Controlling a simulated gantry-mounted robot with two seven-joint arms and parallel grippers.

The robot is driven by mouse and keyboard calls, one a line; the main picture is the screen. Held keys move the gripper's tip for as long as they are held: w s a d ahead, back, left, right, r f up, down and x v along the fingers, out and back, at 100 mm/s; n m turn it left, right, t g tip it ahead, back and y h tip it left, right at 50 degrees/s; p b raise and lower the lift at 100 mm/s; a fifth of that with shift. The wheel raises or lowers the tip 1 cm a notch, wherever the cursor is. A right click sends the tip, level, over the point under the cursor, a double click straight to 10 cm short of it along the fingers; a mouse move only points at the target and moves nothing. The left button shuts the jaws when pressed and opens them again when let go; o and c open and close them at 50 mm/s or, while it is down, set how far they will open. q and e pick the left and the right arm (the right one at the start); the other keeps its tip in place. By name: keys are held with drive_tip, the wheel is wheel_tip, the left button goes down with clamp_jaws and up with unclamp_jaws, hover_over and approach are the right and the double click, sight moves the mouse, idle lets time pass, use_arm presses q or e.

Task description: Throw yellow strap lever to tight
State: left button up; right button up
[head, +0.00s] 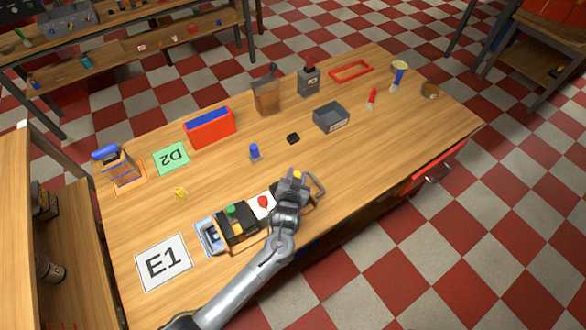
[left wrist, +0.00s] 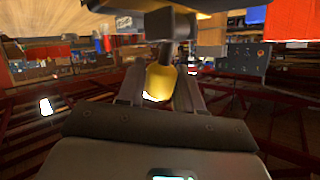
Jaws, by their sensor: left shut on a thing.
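The yellow strap lever (head: 297,175) shows as a small yellow end at my left gripper (head: 292,184), near the table's front edge. In the left wrist view the rounded yellow lever end (left wrist: 159,80) sits between the two dark fingers of my left gripper (left wrist: 158,88), which is shut on it. A dark block stands just beyond it. My gripper and wrist hide most of the lever's mounting in the head view, so I cannot tell its angle to the strap. My right gripper is in neither view.
Left of my gripper lie a white card with a red mark (head: 264,203) and a black unit with a green knob (head: 236,222). The right front tabletop is clear.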

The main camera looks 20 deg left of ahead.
use_arm(q)
drive_tip(key=shift+w+d+m+g+y+p, duration=0.35)
drive_tip(key=shift+m+g+p, duration=0.15)
drive_tip(key=shift+g+p, duration=0.45)
drive_tip(key=shift+w+f+m+g+p, duration=0.15)
drive_tip(key=shift+f+m+g+p, duration=0.2)
drive_tip(key=shift+p, duration=0.3)
drive_tip(key=shift+f, duration=0.1)
drive_tip(key=o, duration=1)
drive_tip(key=shift+d, duration=0.1)
drive_tip(key=shift+c, duration=0.2)
drive_tip(key=v, duration=1.1)
drive_tip(key=shift+f, duration=0.15)
